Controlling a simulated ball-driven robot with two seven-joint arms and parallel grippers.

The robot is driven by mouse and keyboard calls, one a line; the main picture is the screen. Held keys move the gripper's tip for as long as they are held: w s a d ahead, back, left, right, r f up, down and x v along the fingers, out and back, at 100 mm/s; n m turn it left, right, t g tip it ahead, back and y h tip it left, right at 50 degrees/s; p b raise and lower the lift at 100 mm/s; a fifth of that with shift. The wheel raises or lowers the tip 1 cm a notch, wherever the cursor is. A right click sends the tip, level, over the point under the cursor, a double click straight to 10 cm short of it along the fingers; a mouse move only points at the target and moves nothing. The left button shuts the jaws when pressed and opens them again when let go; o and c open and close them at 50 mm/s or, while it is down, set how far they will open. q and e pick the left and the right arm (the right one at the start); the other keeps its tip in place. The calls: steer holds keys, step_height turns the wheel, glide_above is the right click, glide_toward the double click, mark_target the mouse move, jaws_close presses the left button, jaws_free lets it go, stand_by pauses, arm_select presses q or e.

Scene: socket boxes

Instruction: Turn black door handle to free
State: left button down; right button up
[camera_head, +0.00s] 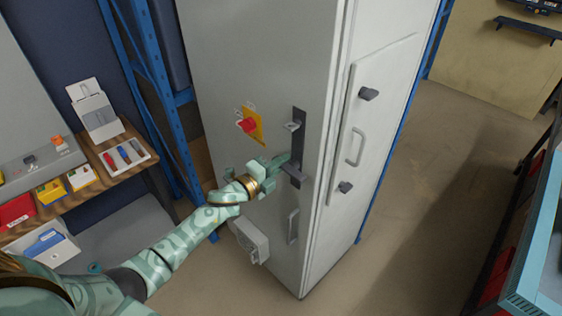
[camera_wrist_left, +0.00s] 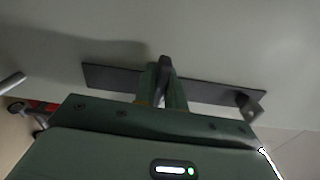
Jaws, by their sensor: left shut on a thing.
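The black door handle (camera_head: 294,173) sits at the lower part of a dark upright plate (camera_head: 299,118) on the grey cabinet's front door. My left gripper (camera_head: 282,162) reaches it from the left. In the left wrist view the gripper (camera_wrist_left: 163,88) is shut on the handle (camera_wrist_left: 165,66), which stands between the two fingers, with the dark plate (camera_wrist_left: 108,77) behind it. The fingers hide part of the handle. A small lock piece (camera_head: 292,126) sits higher on the plate. My right gripper is not in view.
The grey cabinet (camera_head: 240,60) carries a red knob on a yellow plate (camera_head: 257,130), a lower pull handle (camera_head: 292,226) and a grey socket box (camera_head: 250,240). A shelf with boxes (camera_head: 130,140) stands at the left. Bare floor (camera_head: 420,190) lies to the right.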

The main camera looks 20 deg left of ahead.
arm_select(q)
steer(key=shift+f+n, duration=0.1)
steer(key=shift+n, duration=0.3)
steer(key=c, duration=1.5)
jaws_free()
steer(key=shift+o, duration=0.2)
steer(key=v, duration=1.6)
steer(key=shift+s+a, duration=0.1)
